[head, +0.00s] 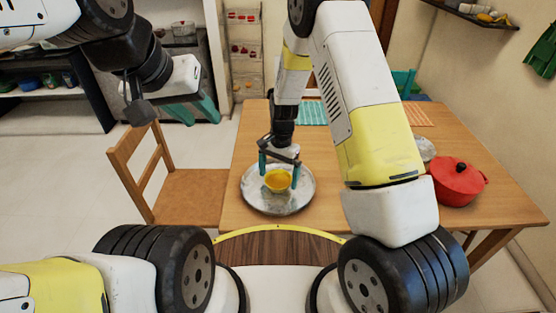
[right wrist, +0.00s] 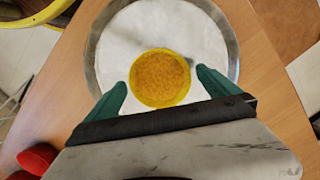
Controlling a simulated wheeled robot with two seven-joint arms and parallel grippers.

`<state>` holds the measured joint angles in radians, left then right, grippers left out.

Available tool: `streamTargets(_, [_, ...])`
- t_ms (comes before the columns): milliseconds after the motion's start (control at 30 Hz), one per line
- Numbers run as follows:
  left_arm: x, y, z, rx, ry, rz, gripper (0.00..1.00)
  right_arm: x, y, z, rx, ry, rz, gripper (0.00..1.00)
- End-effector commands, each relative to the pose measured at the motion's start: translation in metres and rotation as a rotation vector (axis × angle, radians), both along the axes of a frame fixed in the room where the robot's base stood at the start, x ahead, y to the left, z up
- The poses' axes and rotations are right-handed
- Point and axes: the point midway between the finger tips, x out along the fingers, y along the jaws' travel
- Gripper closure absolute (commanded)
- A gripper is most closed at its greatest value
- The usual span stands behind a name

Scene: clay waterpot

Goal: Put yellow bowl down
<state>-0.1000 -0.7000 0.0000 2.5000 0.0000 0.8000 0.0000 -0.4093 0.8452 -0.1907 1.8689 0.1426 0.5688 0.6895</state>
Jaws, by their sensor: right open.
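The yellow bowl (head: 277,181) sits on a round metal tray (head: 252,196) on the wooden table in the head view. In the right wrist view the bowl (right wrist: 160,78) is seen from above, inside the pale tray (right wrist: 112,52). My right gripper (head: 279,170) is open, with its teal fingers on either side of the bowl. In the right wrist view the right gripper's fingertips (right wrist: 161,82) show small gaps to the bowl. My left gripper (head: 205,111) is up at the left, away from the table, with its teal fingers apart and nothing between them.
A red lidded pot (head: 457,184) stands at the table's right side. A wooden chair (head: 185,190) is at the table's left edge. Teal (head: 312,112) and orange (head: 416,115) mats lie towards the back. The table left of the pot is partly hidden by my right arm.

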Motion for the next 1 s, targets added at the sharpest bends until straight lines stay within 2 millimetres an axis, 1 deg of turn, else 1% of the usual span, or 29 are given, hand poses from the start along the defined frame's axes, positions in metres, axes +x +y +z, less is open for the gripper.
streamTargets(33, [0.0, 0.0, 0.0, 0.0, 0.0, 0.0, 0.64, 0.002, 0.0, 0.012, 0.002, -0.005, 0.001, 0.0])
streamTargets(300, [0.0, 0.0, 0.0, 0.0, 0.0, 0.0, 0.64, 0.008, -0.004, 0.069, 0.001, -0.004, 0.001, 0.0])
streamTargets(400, [0.0, 0.0, 0.0, 0.0, 0.0, 0.0, 0.64, 0.009, -0.005, 0.085, 0.002, -0.003, 0.001, 0.0])
streamTargets(567, [0.0, 0.0, 0.0, 0.0, 0.0, 0.0, 0.64, 0.011, -0.006, 0.101, 0.001, -0.003, 0.001, 0.0])
streamTargets(667, [0.0, 0.0, 0.0, 0.0, 0.0, 0.0, 0.64, 0.01, -0.01, 0.115, 0.012, -0.013, 0.008, 0.0])
streamTargets(767, [0.0, 0.0, 0.0, 0.0, 0.0, 0.0, 0.64, 0.005, -0.019, 0.144, 0.044, -0.05, 0.033, 0.0])
streamTargets(833, [0.0, 0.0, 0.0, 0.0, 0.0, 0.0, 0.64, -0.002, -0.03, 0.174, 0.075, -0.092, 0.061, 0.0])
streamTargets(867, [0.0, 0.0, 0.0, 0.0, 0.0, 0.0, 0.64, -0.007, -0.035, 0.188, 0.088, -0.113, 0.078, 0.0])
streamTargets(900, [0.0, 0.0, 0.0, 0.0, 0.0, 0.0, 0.64, -0.014, -0.042, 0.206, 0.105, -0.143, 0.101, 0.0])
streamTargets(1000, [0.0, 0.0, 0.0, 0.0, 0.0, 0.0, 0.64, -0.035, -0.06, 0.247, 0.137, -0.221, 0.164, 0.0])
